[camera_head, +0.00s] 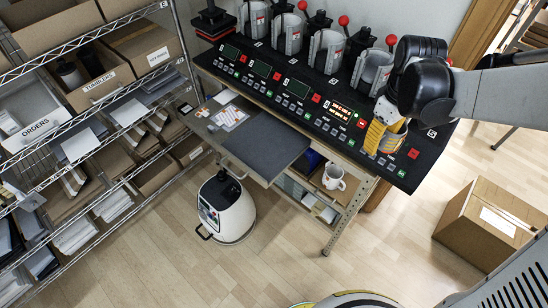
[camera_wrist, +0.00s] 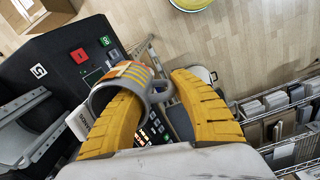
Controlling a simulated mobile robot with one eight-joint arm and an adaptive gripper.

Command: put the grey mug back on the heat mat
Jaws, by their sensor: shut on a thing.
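A flat dark grey mat (camera_head: 262,147) lies bare on the lower shelf, left of the mug.
Several mug presses (camera_head: 328,50) with red knobs line the bench (camera_head: 285,88). A printed sheet (camera_head: 228,117) lies left of the mat. A white mug (camera_head: 333,177) stands on the shelf below. A cardboard box (camera_head: 490,225) is on the floor at right; a rack (camera_head: 100,120) is at left.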

